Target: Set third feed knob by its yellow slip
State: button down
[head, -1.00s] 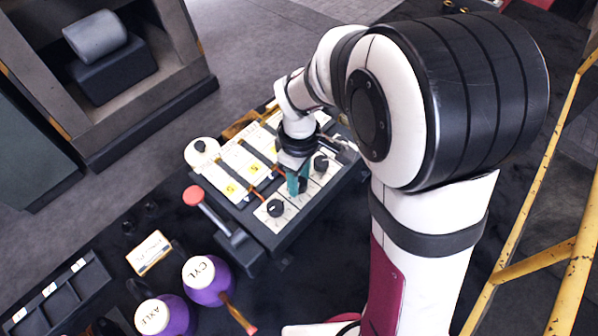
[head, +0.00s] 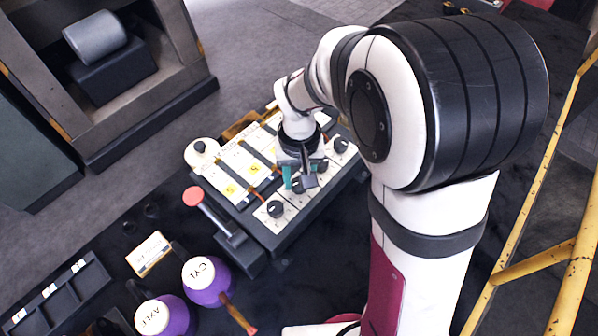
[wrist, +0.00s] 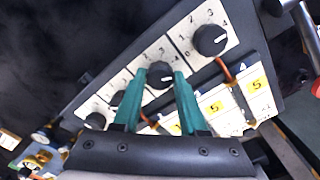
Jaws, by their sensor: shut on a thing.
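The feed panel (head: 262,232) is a dark box with a row of black knobs on white numbered plates. My gripper (head: 299,184) is lowered over the row, its teal fingers either side of one knob (wrist: 160,75). In the wrist view my gripper (wrist: 165,77) is shut on this knob, second from the right there; fingers hide parts of its dial. A free knob (wrist: 210,39) sits to its right, also near the panel's front end in the head view (head: 276,208). A yellow slip (wrist: 217,107) reading 5 lies beside the held knob's plate. Another yellow 5 slip (wrist: 258,83) lies farther right.
A red-topped lever (head: 193,196) stands at the panel's near left. Purple oil cans (head: 207,285) and a small labelled box (head: 149,253) stand in front. A dark divided tray (head: 62,296) is at lower left. A yellow rail (head: 548,165) runs along the right.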

jog(key=m, duration=0.4)
jog(key=shift+m, duration=0.4)
dwell(0.4)
jog(key=shift+c, duration=2.2)
grip_release()
notch_tip(320, 180, up, 16)
jog(key=shift+f, duration=0.1)
